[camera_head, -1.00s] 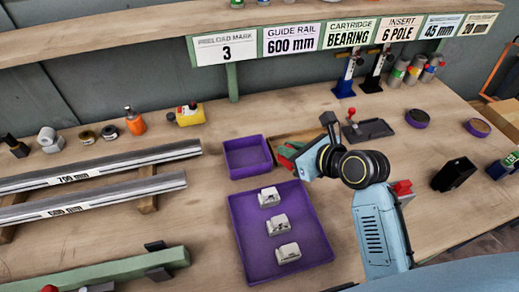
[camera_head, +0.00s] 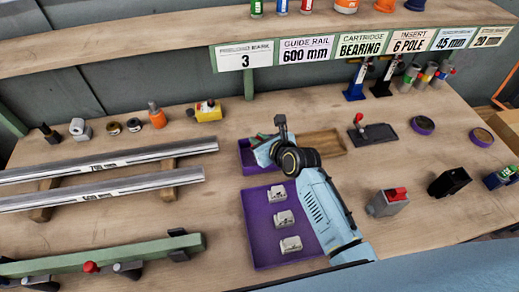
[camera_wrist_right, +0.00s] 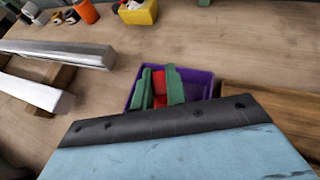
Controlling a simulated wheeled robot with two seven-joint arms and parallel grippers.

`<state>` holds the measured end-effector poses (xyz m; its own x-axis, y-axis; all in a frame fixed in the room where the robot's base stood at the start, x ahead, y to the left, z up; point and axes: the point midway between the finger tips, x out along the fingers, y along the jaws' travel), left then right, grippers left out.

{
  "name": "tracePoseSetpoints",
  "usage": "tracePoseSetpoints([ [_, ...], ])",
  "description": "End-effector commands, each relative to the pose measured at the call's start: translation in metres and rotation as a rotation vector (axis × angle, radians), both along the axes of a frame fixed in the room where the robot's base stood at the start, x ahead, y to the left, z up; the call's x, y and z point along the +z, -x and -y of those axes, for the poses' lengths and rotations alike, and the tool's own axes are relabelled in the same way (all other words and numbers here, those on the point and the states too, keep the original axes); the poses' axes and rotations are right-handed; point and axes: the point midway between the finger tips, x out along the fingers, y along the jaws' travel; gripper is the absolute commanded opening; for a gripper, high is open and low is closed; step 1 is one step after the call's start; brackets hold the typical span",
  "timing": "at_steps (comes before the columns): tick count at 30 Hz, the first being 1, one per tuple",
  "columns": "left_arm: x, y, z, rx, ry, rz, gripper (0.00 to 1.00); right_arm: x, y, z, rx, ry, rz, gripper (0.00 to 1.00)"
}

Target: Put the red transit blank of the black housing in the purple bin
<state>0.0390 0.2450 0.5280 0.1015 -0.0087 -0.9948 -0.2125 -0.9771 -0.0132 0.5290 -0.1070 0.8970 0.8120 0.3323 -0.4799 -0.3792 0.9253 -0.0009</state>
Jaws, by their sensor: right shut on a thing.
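My right gripper (camera_head: 264,140) is over the small purple bin (camera_head: 245,165), its arm coming in from the lower right. In the right wrist view its green fingers (camera_wrist_right: 159,76) are shut on the red transit blank (camera_wrist_right: 159,90), with the purple bin (camera_wrist_right: 203,82) around them in the picture. I cannot tell whether the blank touches the bin. In the head view the gripper mostly hides the blank. The black housing (camera_head: 449,183) stands at the right of the bench with no red part showing on it. My left gripper is out of view.
A larger purple tray (camera_head: 262,258) with several pale pieces lies in front of the bin. A wooden tray (camera_head: 325,143) sits right of it. A grey housing (camera_head: 388,204) with a red top stands right of my arm. Metal rails (camera_head: 110,165) lie left.

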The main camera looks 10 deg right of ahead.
Motion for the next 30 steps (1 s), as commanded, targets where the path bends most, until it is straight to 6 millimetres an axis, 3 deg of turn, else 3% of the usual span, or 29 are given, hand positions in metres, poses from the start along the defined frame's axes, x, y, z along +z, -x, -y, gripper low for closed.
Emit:
tracePoseSetpoints([
  [7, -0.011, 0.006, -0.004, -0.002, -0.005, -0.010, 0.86, -0.035, 0.000, 0.001, 0.000, 0.002, -0.002, 0.00],
  [20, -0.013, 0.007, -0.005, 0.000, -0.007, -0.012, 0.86, -0.040, 0.000, 0.001, -0.001, -0.002, -0.002, 0.00],
  [21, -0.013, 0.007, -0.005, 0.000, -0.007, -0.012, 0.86, -0.041, 0.000, 0.001, -0.001, -0.001, -0.002, 0.16],
  [25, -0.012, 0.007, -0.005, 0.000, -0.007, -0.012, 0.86, -0.040, 0.000, 0.001, 0.000, 0.000, -0.001, 0.33],
  [30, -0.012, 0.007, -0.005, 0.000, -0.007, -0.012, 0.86, -0.040, 0.000, 0.001, 0.000, 0.000, -0.001, 0.35],
])
